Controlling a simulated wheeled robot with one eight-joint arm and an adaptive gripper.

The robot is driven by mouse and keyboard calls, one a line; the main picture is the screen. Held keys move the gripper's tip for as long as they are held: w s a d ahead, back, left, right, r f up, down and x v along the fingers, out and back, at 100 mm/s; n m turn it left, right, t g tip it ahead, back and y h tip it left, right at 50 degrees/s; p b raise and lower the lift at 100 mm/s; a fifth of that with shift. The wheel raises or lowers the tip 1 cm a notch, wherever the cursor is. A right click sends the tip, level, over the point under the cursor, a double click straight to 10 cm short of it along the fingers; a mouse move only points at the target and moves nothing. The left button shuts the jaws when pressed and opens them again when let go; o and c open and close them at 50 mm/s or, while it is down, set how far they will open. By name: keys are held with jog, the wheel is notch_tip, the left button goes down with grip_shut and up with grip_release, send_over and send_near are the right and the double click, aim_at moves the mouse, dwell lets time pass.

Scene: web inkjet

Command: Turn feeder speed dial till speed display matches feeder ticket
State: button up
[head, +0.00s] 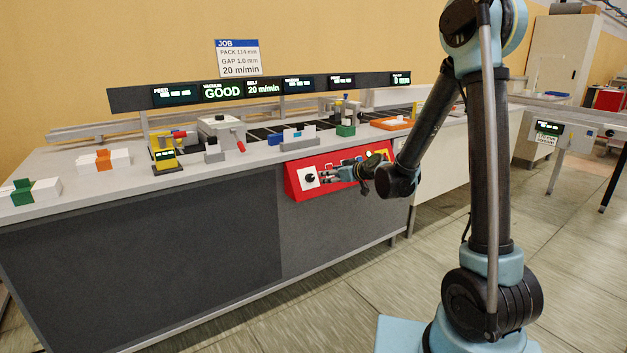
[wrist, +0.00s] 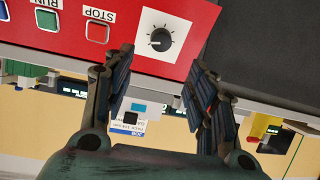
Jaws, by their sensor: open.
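A black dial (head: 309,178) sits on a white square plate at the left end of the red control panel (head: 292,185). In the wrist view, which is upside down, the dial (wrist: 160,39) lies just beyond and between the fingertips, apart from them; a pale mark shows on its lower left. My gripper (head: 326,176) is open and empty in front of the panel; its fingers also show in the wrist view (wrist: 161,62). The display bar (head: 130,98) reads "GOOD" and "20 m/min"; its feed text is too small to read. A job card (head: 238,58) reads 20 m/min.
STOP (wrist: 98,31) and RUN (wrist: 47,19) buttons sit beside the dial on the panel. The bench top (head: 90,190) carries card stacks and small fixtures. Another display (head: 550,127) with an unreadable ticket stands at right. The floor in front is clear.

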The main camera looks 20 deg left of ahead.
aim_at(312, 177)
jog(key=x, duration=1.2)
jog(key=shift+w+a+f, duration=0.2)
jog(key=shift+a, duration=0.05)
jog(key=c, duration=1)
